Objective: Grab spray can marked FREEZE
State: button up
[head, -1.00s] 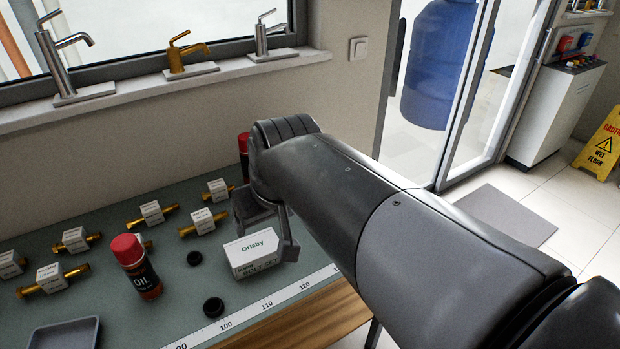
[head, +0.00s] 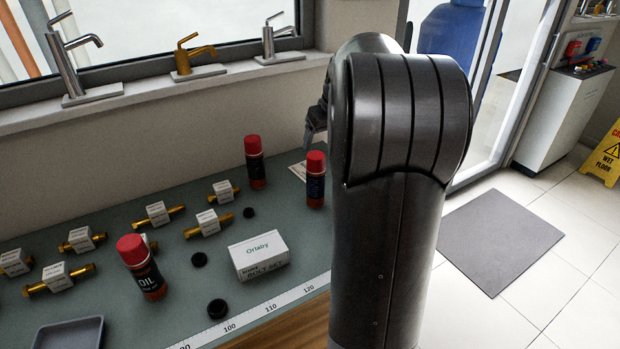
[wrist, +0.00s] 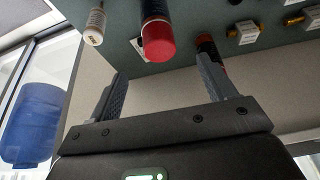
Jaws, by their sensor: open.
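Three red-capped spray cans stand on the bench in the head view. The front left one (head: 140,268) reads OIL. One stands at the back near the wall (head: 254,162) and one at the right beside my arm (head: 315,180). Their labels are too small to read, so I cannot tell which is FREEZE. My gripper (wrist: 160,68) is open and empty in the wrist view. One red-capped can (wrist: 157,38) is beyond the gap between its fingers, apart from them. Another can (wrist: 207,44) is partly behind the right finger. In the head view my arm hides most of the gripper.
A white-bodied container (wrist: 95,22) lies left of the cans in the wrist view. A white Orlaby box (head: 258,256), brass fittings with tags, black rings and a grey tray (head: 68,334) are on the bench. Window sill taps (head: 195,58) stand behind.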

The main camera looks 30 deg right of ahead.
aim_at(316, 155)
jog(key=x, duration=1)
jog(key=shift+w+d+f, duration=0.15)
jog(key=shift+w+f, duration=0.1)
jog(key=shift+w, duration=0.2)
jog(key=shift+c, duration=0.4)
jog(key=c, duration=1.5)
grip_shut()
jog(key=shift+r, duration=0.15)
